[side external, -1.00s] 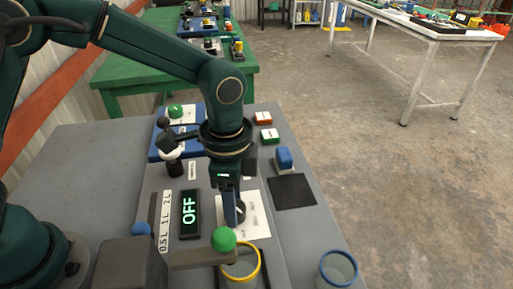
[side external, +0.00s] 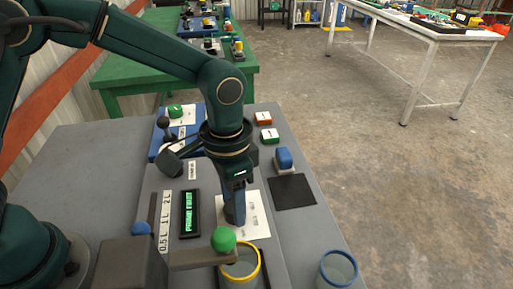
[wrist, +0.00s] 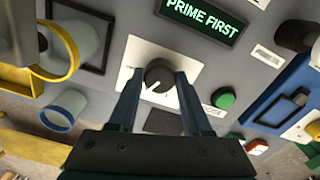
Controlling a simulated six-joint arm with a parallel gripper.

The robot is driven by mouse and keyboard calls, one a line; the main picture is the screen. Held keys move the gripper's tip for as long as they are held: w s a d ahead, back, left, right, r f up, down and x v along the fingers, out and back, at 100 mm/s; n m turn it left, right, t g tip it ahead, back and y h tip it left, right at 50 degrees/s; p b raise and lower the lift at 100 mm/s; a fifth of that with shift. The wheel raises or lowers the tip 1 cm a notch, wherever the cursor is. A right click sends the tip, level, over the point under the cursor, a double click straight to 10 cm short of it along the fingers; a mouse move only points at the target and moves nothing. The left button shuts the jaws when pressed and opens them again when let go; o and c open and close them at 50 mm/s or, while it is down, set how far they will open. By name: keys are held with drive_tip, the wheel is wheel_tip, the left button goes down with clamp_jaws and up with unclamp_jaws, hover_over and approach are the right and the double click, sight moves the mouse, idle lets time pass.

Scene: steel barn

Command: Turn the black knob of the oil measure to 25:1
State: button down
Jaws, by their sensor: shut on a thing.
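The oil measure's black knob (wrist: 159,74) sits on a white dial plate (wrist: 133,52) in the wrist view. A pale pointer mark on the knob aims to the lower left. The dial's printing is too small or covered to read, so I cannot tell the ratio set. My gripper (wrist: 158,78) is shut on the knob, one finger on each side. In the side view my gripper (side external: 235,222) reaches down to the white plate (side external: 258,220) and hides the knob. The display (wrist: 203,18) reads PRIME FIRST in green; it also shows in the side view (side external: 190,213).
A green ball lever (side external: 223,239) stands close in front of my gripper, by a yellow-rimmed vessel (side external: 240,271). A blue-rimmed jar (side external: 338,268) is at front right. A green button (wrist: 223,98) lies beside the dial plate. A black mat (side external: 292,191) lies to the right.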

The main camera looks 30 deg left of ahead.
idle(0.3)
drive_tip(key=shift+c, duration=1.7)
unclamp_jaws()
drive_tip(key=shift+r, duration=0.1)
drive_tip(key=shift+r, duration=2.5)
